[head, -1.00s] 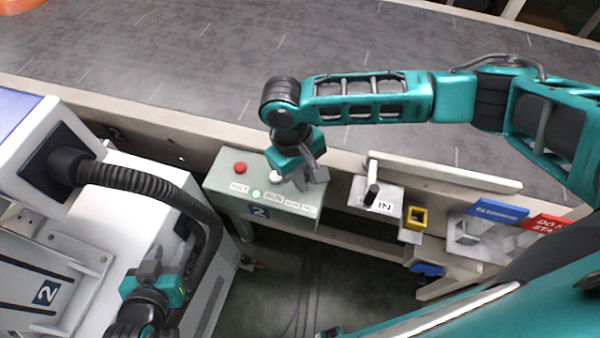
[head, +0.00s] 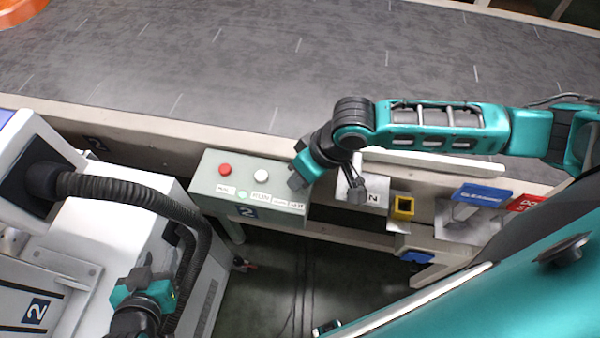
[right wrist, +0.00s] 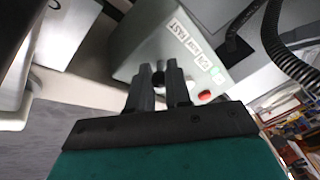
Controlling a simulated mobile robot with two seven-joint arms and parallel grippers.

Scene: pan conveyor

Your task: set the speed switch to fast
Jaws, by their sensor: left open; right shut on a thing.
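The grey control box (head: 215,186) stands beside the conveyor. It has a red button (head: 225,169), a white button (head: 261,175) and a label strip along its front; it also shows in the right wrist view (right wrist: 150,40). My right gripper (head: 297,182) is at the box's right end, above the slow and fast labels. In the right wrist view its fingers (right wrist: 160,75) are close together on a small dark switch knob (right wrist: 158,77). The FAST label (right wrist: 180,28) is legible there. Which way the switch points is hidden. My left gripper (head: 143,272) is open and empty at lower left.
A white machine (head: 110,215) with a black hose (head: 130,188) stands at left. A plate with a dark lever (head: 357,190), a yellow socket (head: 402,207) and a blue sign (head: 483,195) line the conveyor's edge to the right.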

